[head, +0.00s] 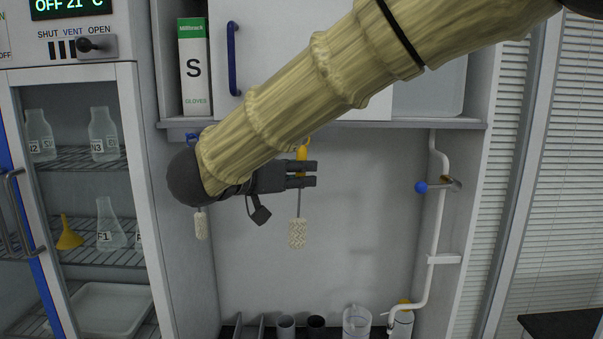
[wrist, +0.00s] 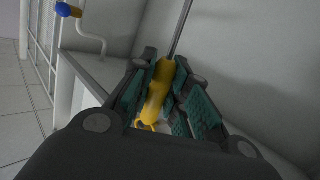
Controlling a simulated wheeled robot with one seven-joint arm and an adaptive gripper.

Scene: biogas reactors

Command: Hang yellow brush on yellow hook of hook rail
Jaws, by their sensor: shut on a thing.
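The yellow brush has a yellow handle (head: 301,153), a thin metal stem and a pale bristle head (head: 299,233) that points down in the head view. My gripper (head: 314,175) is shut on the handle. In the wrist view, the yellow handle (wrist: 158,85) lies between the green finger pads of my gripper (wrist: 166,95), with its end loop toward the palm and the stem running away. The hook rail is mostly hidden behind my arm under the wall cabinet. I cannot make out the yellow hook.
Another pale brush head (head: 200,224) hangs at the left, with a blue part (head: 190,136) above it. The wall cabinet (head: 300,124) is overhead. A white pipe with a blue-ended valve (head: 421,187) stands at the right. Cups and a beaker (head: 356,322) stand below.

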